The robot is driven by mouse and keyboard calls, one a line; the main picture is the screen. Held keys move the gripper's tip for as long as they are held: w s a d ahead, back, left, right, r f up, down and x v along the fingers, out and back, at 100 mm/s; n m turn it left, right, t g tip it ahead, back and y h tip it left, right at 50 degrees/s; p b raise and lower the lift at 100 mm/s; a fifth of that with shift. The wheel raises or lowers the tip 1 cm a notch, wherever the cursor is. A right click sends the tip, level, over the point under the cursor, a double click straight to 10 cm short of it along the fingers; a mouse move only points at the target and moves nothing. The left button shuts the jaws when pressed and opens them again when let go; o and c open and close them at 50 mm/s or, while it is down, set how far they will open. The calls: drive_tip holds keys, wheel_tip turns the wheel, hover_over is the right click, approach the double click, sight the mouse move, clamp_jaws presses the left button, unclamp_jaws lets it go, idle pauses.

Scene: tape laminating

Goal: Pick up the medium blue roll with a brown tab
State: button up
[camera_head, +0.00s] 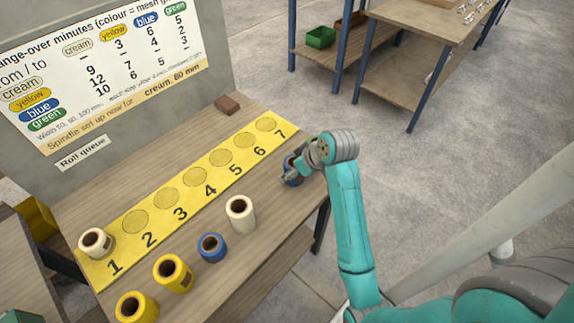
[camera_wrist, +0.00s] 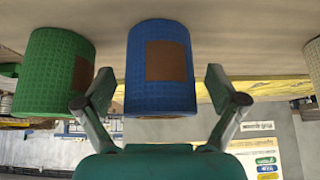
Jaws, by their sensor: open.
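A blue roll with a brown tab (camera_wrist: 162,75) stands between the two fingers of my gripper (camera_wrist: 161,90) in the wrist view. The fingers are open, one on each side of it; I cannot tell whether they touch it. In the head view this blue roll (camera_head: 294,182) is partly hidden behind my gripper (camera_head: 299,168), at the right end of the table. Another, shorter-looking blue roll (camera_head: 211,248) stands farther left near the front edge, apart from my gripper.
A green roll (camera_wrist: 52,72) with a brown tab stands close beside the gripped area. A cream roll (camera_head: 240,213) and two yellow rolls (camera_head: 172,273) line the front. Another cream roll (camera_head: 95,243) sits on spot 1 of the yellow strip (camera_head: 153,240); spots 2 to 7 are empty.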

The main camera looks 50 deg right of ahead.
drive_tip(key=c, duration=1.3)
drive_tip(key=shift+r, duration=0.15)
